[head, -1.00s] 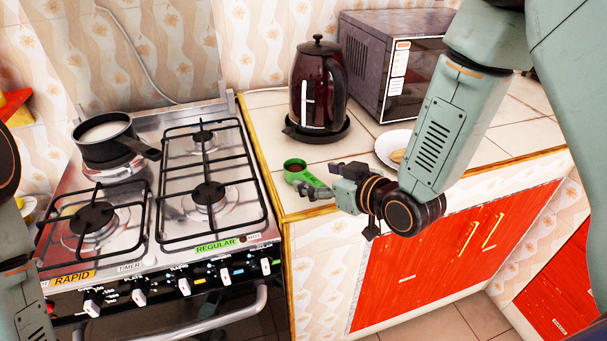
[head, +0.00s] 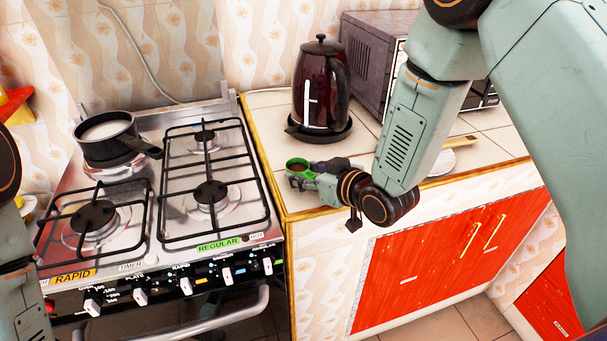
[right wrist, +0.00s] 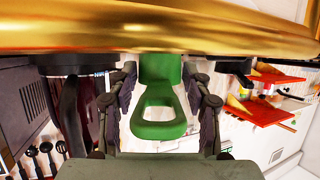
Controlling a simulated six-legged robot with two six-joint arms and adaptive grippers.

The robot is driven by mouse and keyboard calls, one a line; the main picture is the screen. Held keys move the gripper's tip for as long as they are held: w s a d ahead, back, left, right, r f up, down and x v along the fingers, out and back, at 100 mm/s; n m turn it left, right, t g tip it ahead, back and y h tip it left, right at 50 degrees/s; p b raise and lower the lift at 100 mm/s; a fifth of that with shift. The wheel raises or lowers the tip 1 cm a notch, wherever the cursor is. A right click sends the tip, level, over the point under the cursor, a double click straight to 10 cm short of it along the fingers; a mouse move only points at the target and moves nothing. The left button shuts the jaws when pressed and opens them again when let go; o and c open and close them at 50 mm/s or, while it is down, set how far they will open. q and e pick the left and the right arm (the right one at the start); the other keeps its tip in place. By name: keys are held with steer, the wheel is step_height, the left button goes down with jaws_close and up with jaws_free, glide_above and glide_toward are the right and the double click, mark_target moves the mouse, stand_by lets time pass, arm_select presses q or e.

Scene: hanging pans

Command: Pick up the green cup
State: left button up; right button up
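The green cup (head: 298,165) stands on the tiled counter near its front left corner. In the right wrist view its green handle (right wrist: 160,120) lies between my two fingers. My right gripper (head: 313,181) reaches in from the right at counter height. In the right wrist view (right wrist: 160,80) its fingers are apart, one on each side of the handle, with narrow gaps, so it looks open. In the head view the fingers partly hide the cup's handle. Part of my left arm shows at the left edge, but its gripper is out of view.
A dark red kettle (head: 320,88) stands behind the cup, with a microwave (head: 372,62) to its right. A plate (head: 440,162) sits behind my right forearm. The stove (head: 165,200), with a pot (head: 105,140), is left of the counter. The gold counter edge (right wrist: 160,38) is close in the wrist view.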

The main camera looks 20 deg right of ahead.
mark_target(307, 173)
steer(key=shift+d, duration=0.1)
steer(key=shift+c, duration=1.3)
jaws_close()
steer(key=shift+w+r, duration=0.1)
steer(key=shift+r, duration=0.3)
step_height(307, 173, up, 9)
steer(key=shift+r+p, duration=0.1)
steer(key=shift+p, duration=0.95)
steer(key=o, duration=1.1)
jaws_free()
